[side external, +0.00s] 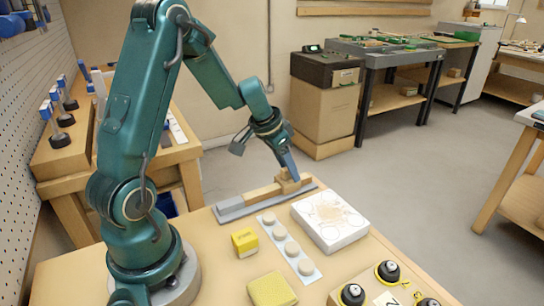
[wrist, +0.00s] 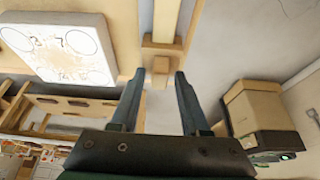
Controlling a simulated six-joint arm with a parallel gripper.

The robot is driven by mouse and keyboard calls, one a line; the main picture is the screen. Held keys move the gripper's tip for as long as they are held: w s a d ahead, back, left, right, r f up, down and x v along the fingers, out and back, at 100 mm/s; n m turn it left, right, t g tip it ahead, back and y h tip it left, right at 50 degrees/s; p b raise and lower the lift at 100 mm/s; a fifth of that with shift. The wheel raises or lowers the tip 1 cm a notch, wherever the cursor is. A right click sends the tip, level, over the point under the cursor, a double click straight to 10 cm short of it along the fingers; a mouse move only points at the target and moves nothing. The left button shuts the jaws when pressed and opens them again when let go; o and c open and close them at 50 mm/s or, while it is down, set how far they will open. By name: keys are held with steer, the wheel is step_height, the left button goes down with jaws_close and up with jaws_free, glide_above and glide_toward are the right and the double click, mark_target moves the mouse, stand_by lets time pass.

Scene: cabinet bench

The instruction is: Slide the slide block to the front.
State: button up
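The wooden slide block (side external: 288,185) sits on a grey rail (side external: 236,207) along the back edge of the bench, near the rail's right end. It has a raised knob. My gripper (side external: 293,174) points down at the block, with its fingertips close to the knob in the side view. In the wrist view my gripper (wrist: 157,78) has its two fingers well apart. A small wooden piece, apparently the block's knob (wrist: 160,66), lies in line with the gap, near the fingertips. I cannot tell whether the fingers touch it.
A white box with ring marks (side external: 331,219) stands right of the rail. A pale strip with round pads (side external: 289,244), a yellow block (side external: 245,242), a yellow sponge-like pad (side external: 272,289) and black knobs (side external: 388,271) are nearer the front. Bare bench top lies between them.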

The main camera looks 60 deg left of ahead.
steer(key=shift+s+r, duration=0.1)
steer(key=shift+r, duration=0.35)
step_height(320, 180, up, 10)
steer(key=shift+f, duration=0.15)
stand_by(0.7)
steer(key=s+d+r+m+t, duration=0.1)
steer(key=s+d+r, duration=0.2)
steer(key=d, duration=0.3)
steer(key=s+d+r+m+t, duration=0.1)
steer(key=s+d+r+m, duration=0.15)
steer(key=d, duration=0.25)
steer(key=s+d+f+n, duration=0.1)
steer(key=s+d+f, duration=0.1)
steer(key=s, duration=0.3)
steer(key=s+d+f+n+g, duration=0.1)
steer(key=s+f+n, duration=0.1)
steer(key=s, duration=0.4)
steer(key=shift+s+d+f, duration=0.3)
steer(key=shift+d+f, duration=0.05)
steer(key=shift+d, duration=0.05)
